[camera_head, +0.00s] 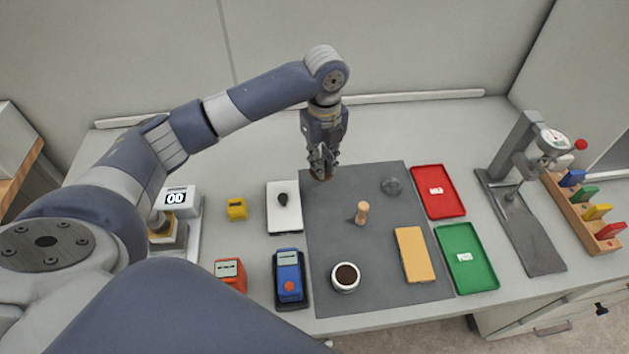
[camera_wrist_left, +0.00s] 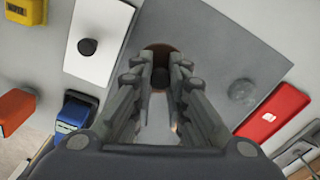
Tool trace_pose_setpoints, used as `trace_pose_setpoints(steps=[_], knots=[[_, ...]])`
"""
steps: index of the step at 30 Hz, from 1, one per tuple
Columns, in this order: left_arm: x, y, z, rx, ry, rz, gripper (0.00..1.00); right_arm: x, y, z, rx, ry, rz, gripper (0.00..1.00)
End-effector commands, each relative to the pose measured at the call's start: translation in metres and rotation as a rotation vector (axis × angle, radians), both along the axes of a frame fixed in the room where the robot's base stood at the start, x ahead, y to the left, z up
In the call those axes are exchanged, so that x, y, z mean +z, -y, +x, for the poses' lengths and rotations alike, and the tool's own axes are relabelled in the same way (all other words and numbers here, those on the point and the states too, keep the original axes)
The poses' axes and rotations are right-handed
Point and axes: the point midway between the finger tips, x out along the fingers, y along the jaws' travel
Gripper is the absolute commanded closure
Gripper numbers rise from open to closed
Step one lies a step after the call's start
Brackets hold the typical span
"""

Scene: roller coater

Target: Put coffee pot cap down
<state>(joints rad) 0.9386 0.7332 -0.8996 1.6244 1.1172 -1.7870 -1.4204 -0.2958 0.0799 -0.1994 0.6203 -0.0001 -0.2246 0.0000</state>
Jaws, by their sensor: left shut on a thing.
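My left gripper (camera_head: 322,172) is at the back left corner of the dark grey mat (camera_head: 335,225), pointing down. In the left wrist view its fingers (camera_wrist_left: 165,100) are closed around a small dark knob (camera_wrist_left: 159,76). A round brown piece, which I take as the coffee pot cap (camera_wrist_left: 160,48), shows beyond the fingertips; the fingers hide much of it. In the head view only a sliver of brown shows beneath the fingertips. I cannot tell whether the cap touches the mat. My right gripper is not in view.
On the mat are a clear round glass piece (camera_head: 391,187), a wooden tamper-like piece (camera_head: 362,212), a white cup with dark contents (camera_head: 345,277) and a tan block (camera_head: 414,254). A white scale-like box (camera_head: 284,215) lies left; red (camera_head: 438,191) and green (camera_head: 467,257) trays lie right.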

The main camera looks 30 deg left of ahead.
Motion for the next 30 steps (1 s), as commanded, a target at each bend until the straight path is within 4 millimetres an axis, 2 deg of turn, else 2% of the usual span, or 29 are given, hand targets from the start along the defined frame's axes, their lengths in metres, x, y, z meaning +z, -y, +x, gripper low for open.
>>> trace_pose_setpoints(steps=[6,11,18,30], knots=[[-0.040,-0.001,-0.002,0.003,-0.006,0.002,0.93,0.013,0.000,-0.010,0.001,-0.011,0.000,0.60],[-0.056,0.000,-0.001,0.002,-0.003,0.002,0.93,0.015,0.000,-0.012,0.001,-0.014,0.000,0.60],[-0.087,-0.001,-0.002,0.001,-0.003,0.002,0.93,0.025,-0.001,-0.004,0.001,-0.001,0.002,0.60],[-0.096,-0.001,-0.001,0.000,-0.001,0.002,0.93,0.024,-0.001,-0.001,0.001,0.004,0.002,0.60]])
